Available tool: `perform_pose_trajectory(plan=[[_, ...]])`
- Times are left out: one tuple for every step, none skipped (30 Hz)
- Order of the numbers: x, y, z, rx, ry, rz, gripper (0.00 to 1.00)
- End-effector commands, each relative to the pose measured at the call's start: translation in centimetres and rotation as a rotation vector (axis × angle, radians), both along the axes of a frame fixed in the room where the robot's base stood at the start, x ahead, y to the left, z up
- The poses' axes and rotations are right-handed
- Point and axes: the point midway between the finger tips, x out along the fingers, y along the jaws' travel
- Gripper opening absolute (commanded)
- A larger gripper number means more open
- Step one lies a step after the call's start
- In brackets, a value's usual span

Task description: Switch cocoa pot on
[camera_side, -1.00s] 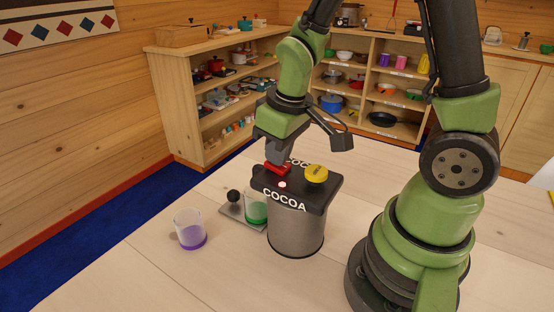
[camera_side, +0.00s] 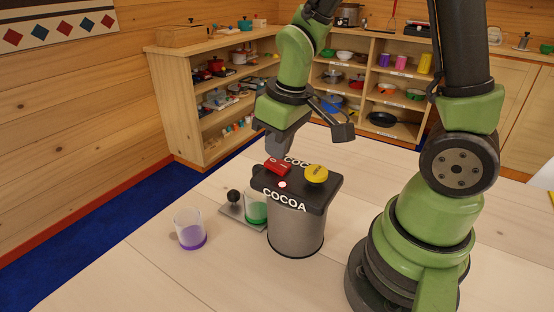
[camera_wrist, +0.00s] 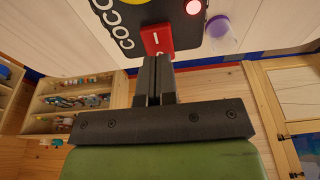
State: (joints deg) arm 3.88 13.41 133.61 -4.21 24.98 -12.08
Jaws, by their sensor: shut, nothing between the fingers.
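The cocoa pot (camera_side: 296,232) is a grey metal cylinder with a dark lid lettered COCOA. It stands upright on the table. On the lid is a red rocker switch (camera_side: 278,166), which also shows in the wrist view (camera_wrist: 156,37) with a white bar mark. A small round light (camera_side: 282,184) on the lid is glowing; it looks red in the wrist view (camera_wrist: 194,7). A yellow knob (camera_side: 316,173) sits to the right of the switch. My gripper (camera_side: 275,154) is shut and empty, its tips just above the far end of the switch; whether they touch is unclear.
A clear cup with a purple base (camera_side: 190,233) stands left of the pot. A green cup (camera_side: 256,209) and a black ball knob (camera_side: 233,196) are on a grey plate close beside the pot. The front left table is clear. Shelves (camera_side: 222,95) stand behind.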

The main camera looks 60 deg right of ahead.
Motion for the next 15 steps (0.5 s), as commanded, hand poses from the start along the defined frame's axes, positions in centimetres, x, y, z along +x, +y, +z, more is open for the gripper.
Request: perform_pose_trajectory(plan=[[0.0,0.0,0.1,0.0,-0.001,0.0,0.0],[0.0,0.0,0.3,0.0,-0.002,0.0,0.0],[0.1,0.0,0.6,0.0,-0.003,0.0,0.0],[0.1,0.0,0.9,0.0,-0.003,0.001,0.0],[0.1,0.0,1.2,0.0,-0.005,0.002,0.0],[0.1,0.0,1.7,0.0,-0.005,0.001,0.0],[0.1,0.0,2.0,0.0,-0.005,0.001,0.0],[0.1,0.0,2.3,0.0,-0.006,0.001,0.0],[0.1,0.0,2.8,-0.001,-0.006,0.001,0.0],[0.1,0.0,3.1,-0.001,-0.005,0.0,0.0],[0.1,0.0,3.4,0.0,-0.006,0.0,0.0],[0.1,0.0,3.8,0.0,-0.005,0.001,0.0],[0.1,0.0,4.1,0.0,-0.004,0.001,0.0],[0.1,0.0,4.3,-0.001,-0.005,0.002,0.0],[0.1,0.0,4.6,-0.001,-0.004,0.001,0.0]])
